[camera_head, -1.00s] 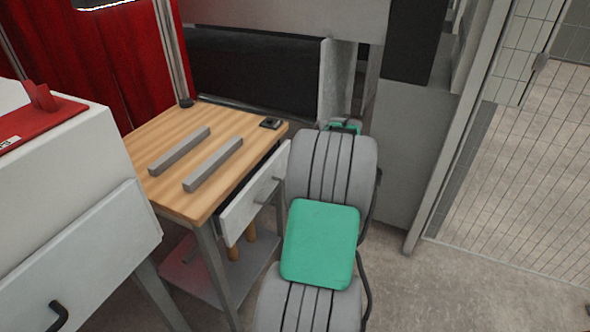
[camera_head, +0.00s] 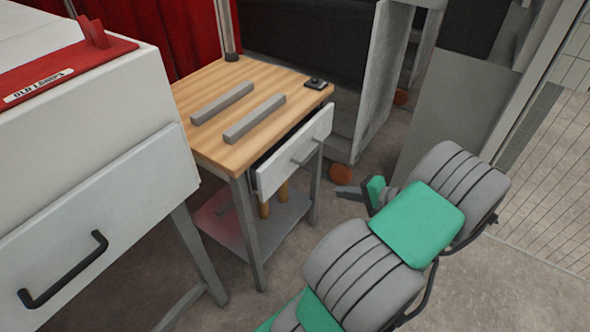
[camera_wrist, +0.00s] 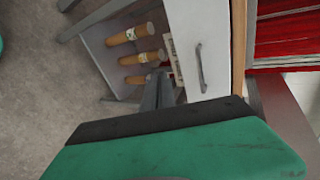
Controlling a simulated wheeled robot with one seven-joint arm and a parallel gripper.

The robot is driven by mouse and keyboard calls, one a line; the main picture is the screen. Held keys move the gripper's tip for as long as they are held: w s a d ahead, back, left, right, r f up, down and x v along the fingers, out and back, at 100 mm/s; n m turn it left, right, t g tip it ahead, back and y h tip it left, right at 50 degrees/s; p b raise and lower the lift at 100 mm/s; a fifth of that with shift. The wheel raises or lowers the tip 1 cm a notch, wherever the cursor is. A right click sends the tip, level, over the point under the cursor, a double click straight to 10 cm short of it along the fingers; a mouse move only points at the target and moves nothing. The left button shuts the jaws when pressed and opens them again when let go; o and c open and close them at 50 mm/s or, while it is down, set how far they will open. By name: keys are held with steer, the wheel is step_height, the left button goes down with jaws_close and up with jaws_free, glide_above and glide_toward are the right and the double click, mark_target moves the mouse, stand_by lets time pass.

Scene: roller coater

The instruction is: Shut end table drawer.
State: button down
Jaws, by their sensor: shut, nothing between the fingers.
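The end table (camera_head: 215,138) has a wooden top and grey metal legs. Its white drawer (camera_head: 277,172) is pulled partly out on the right side, with a dark gap behind its front. The drawer front (camera_wrist: 204,40) and its grey bar handle (camera_wrist: 200,68) also show in the wrist view. My gripper (camera_head: 345,191) is to the right of the drawer and lower than its front, apart from it in the head view. In the wrist view my gripper (camera_wrist: 160,92) is shut and empty, its fingers close to the drawer's lower edge; contact cannot be told.
Two grey bars (camera_head: 238,110) and a small black device (camera_head: 315,84) lie on the tabletop. Several orange-brown cylinders (camera_wrist: 135,34) stand on the lower shelf (camera_head: 275,228). A white cabinet (camera_head: 100,190) stands left. A grey machine (camera_head: 372,95) is behind. Floor is free in front.

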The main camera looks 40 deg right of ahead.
step_height(320, 180, up, 5)
steer(key=w+a+n+t+y, duration=0.1)
steer(key=w+a+t, duration=0.1)
steer(key=a, duration=0.1)
steer(key=b, duration=0.5)
glide_toward(286, 167)
steer(key=x, duration=0.6)
steer(key=shift+a+b, duration=0.1)
steer(key=shift+b, duration=0.3)
steer(key=shift+w, duration=0.2)
